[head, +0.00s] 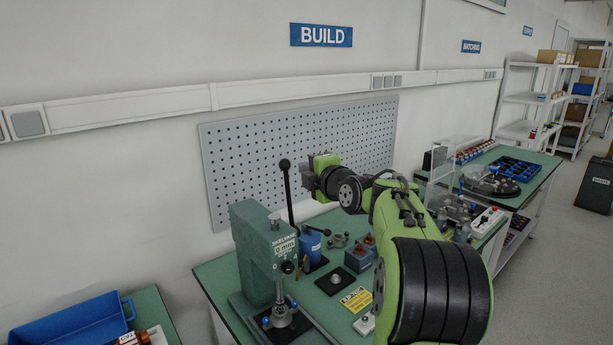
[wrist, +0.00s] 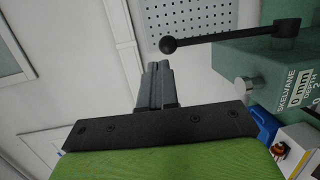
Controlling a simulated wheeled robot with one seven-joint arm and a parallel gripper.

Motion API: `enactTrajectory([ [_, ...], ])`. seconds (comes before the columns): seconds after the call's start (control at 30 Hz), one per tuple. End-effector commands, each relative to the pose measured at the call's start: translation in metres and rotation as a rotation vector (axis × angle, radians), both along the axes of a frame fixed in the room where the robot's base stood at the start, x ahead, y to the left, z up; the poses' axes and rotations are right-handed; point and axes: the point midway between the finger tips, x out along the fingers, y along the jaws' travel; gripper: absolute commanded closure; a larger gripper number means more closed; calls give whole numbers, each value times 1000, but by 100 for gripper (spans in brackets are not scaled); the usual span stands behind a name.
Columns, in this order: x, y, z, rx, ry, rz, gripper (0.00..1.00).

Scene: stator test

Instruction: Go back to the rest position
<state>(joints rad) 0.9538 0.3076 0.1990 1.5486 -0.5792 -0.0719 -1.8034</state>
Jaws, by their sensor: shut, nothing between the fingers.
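My gripper (wrist: 157,72) is shut and empty in the wrist view, its two grey fingers pressed together and clear of everything around them. In the head view my green and black arm rises on the right of the build bench and bends left in front of the pegboard.
A blue tray (head: 70,322) is at lower left. Another bench with a blue sectioned tray (head: 515,167) stands at right.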

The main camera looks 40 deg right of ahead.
Motion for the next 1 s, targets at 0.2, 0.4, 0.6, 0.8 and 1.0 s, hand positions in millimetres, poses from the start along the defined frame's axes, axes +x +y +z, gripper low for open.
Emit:
enactTrajectory([
  [0.2, -37, 8, 4, 1, 1, 1, 100],
  [0.4, -71, 13, 11, 0, 1, 1, 100],
  [0.6, -81, 15, 14, 3, 2, 4, 100],
  [0.8, -80, 21, 13, 19, 8, 9, 100],
  [1.0, -93, 140, -30, 427, 213, -6, 100],
])
